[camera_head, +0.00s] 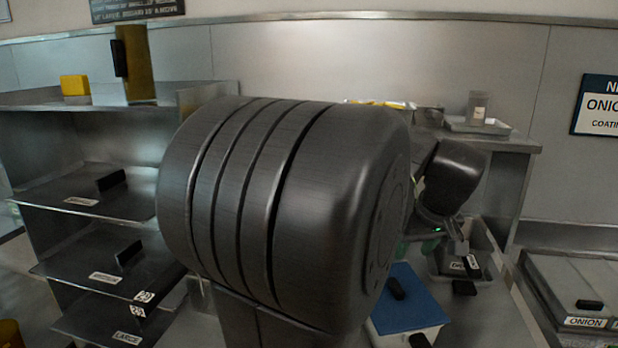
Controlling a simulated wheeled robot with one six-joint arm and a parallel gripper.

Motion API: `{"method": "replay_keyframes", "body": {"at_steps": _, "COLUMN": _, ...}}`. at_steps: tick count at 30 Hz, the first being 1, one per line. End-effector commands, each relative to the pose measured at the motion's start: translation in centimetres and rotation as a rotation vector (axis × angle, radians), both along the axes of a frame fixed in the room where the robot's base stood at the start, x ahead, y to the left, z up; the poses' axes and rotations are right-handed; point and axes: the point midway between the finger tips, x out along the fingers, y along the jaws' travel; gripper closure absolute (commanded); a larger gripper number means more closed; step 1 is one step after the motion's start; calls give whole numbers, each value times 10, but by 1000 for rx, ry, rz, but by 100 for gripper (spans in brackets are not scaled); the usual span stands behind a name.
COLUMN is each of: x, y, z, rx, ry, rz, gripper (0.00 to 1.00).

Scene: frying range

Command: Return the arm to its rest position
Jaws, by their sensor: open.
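A large dark link of my own arm fills the middle of the head view and hides much of the scene behind it. My wrist shows to its right, and below it my gripper (458,247) points downward. The gripper is open, and nothing shows between its small fingers. It is over or just in front of a grey container (487,262) with a label; I cannot tell the exact gap. A blue-topped box (408,300) with a black handle lies left of and below the gripper.
Metal shelves with labelled, black-handled trays (92,192) stand at the left. A yellow block (75,85) sits on the upper shelf. A clear container (478,107) stands on a tray at the back right. A lidded onion bin (575,290) is at the lower right.

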Motion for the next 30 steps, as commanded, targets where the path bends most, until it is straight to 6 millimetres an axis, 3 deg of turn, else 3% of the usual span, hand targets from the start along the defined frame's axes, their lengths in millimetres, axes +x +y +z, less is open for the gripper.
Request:
{"method": "replay_keyframes", "body": {"at_steps": 5, "x": 7, "y": 2, "z": -19, "rx": 3, "ry": 4, "rz": 2, "gripper": 57}}
{"method": "replay_keyframes", "body": {"at_steps": 21, "x": 46, "y": 7, "z": -113, "rx": 1, "ry": 3, "rz": 1, "gripper": 57}}
{"method": "replay_keyframes", "body": {"at_steps": 25, "x": 52, "y": 8, "z": -127, "rx": 1, "ry": 2, "rz": 2, "gripper": 57}}
{"method": "replay_keyframes", "body": {"at_steps": 30, "x": 52, "y": 7, "z": -119, "rx": 0, "ry": 0, "rz": 1, "gripper": 57}}
